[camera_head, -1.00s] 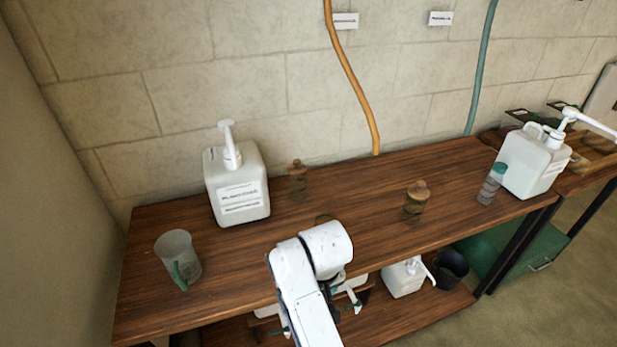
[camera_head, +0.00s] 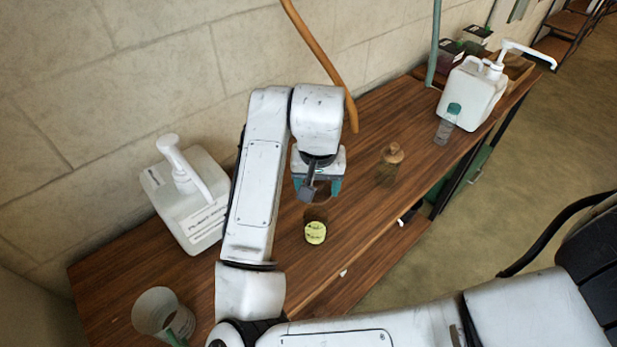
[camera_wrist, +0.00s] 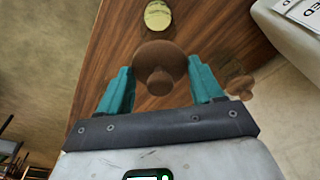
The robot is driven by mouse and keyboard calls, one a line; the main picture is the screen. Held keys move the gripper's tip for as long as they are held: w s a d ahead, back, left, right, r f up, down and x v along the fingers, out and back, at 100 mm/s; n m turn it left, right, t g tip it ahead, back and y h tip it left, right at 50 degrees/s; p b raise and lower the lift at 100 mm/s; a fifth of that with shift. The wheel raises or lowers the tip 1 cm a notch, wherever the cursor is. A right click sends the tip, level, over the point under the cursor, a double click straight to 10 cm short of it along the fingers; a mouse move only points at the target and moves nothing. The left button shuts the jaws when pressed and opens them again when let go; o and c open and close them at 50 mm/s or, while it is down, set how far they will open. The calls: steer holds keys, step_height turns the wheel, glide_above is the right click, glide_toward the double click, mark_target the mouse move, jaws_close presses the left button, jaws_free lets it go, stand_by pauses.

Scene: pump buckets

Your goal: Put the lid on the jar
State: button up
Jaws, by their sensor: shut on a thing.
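My gripper (camera_head: 318,188) is above the bench, teal fingers pointing down. In the wrist view its fingers (camera_wrist: 162,92) are shut on a round brown lid (camera_wrist: 160,60) with a knob facing the camera. The jar, a small round thing with a yellow-green face (camera_head: 315,232), stands on the bench just below and nearer than the gripper in the head view. It also shows at the top of the wrist view (camera_wrist: 157,15), beyond the lid and apart from it. I cannot make out the jar's full glass outline.
A glass jar with a wooden lid (camera_head: 388,160) stands to the right; another (camera_wrist: 240,85) shows in the wrist view. A second pump bucket (camera_head: 472,95) and a teal-capped bottle (camera_head: 448,122) are farther right.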

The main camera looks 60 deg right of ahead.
steer(key=shift+f+b, duration=1.85)
steer(key=shift+f, duration=0.35)
steer(key=shift+f+b, duration=0.6)
steer(key=shift+f, duration=0.3)
steer(key=shift+f, duration=0.15)
steer(key=shift+a, duration=0.1)
steer(key=o, duration=1.1)
steer(key=shift+o, duration=0.4)
steer(key=shift+r+p, duration=3.2)
steer(key=shift+r, duration=0.35)
